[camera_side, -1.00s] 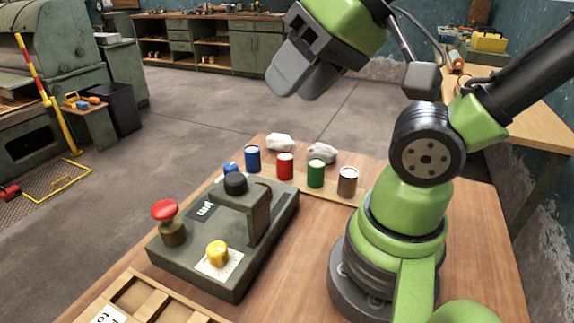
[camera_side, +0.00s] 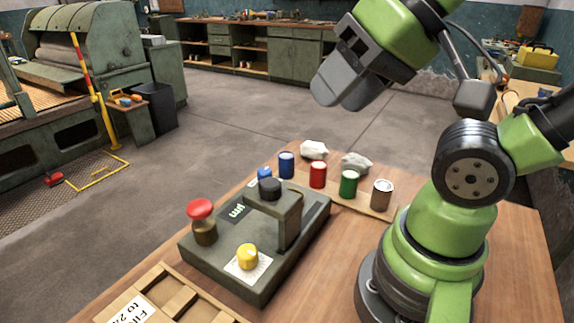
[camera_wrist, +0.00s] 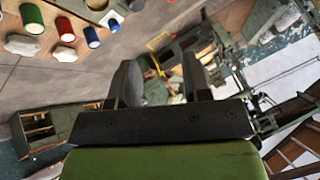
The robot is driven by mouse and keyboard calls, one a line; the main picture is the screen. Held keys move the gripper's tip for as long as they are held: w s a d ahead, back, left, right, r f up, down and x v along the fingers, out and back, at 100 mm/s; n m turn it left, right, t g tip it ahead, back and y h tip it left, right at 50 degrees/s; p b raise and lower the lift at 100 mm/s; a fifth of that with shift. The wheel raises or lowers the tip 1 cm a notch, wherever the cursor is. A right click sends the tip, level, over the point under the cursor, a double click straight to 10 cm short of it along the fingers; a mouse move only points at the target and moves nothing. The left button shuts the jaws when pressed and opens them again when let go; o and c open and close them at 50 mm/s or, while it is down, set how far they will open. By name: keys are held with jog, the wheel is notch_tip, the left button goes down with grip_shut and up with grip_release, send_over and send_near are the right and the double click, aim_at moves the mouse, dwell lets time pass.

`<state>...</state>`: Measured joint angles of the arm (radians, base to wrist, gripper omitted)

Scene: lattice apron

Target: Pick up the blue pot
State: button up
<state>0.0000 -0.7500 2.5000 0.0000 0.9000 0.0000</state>
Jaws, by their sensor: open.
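The blue pot (camera_side: 287,165) stands upright at the left end of a row of small pots at the back of the wooden table. In the wrist view the blue pot (camera_wrist: 92,37) shows at the upper left, outside the jaws. My gripper (camera_side: 346,97) hangs in the air, well above the table and clear of the pots. Its jaws are open and empty. In the wrist view the two dark fingers of my gripper (camera_wrist: 161,82) stand apart, with only background between them.
A red pot (camera_side: 318,174), a green pot (camera_side: 348,183) and a brown pot (camera_side: 382,194) continue the row. Two pale lumps (camera_side: 314,150) lie behind it. A control box (camera_side: 240,262) with a red button (camera_side: 200,208) stands in front, beside a wooden tray (camera_side: 168,290).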

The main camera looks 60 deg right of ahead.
jog(key=o, duration=0.5)
jog(key=shift+w, duration=0.1)
jog(key=n+g+h, duration=0.2)
jog(key=n+g, duration=0.5)
jog(key=n, duration=0.4)
send_over(287, 155)
jog(key=f, duration=1.9)
jog(key=shift+w+a, duration=0.1)
jog(key=shift+a, duration=0.1)
notch_tip(287, 155, down, 4)
jog(key=shift+d+f, duration=0.1)
jog(key=shift+f, duration=0.1)
jog(key=shift+d+f, duration=0.15)
jog(key=shift+f, duration=2.7)
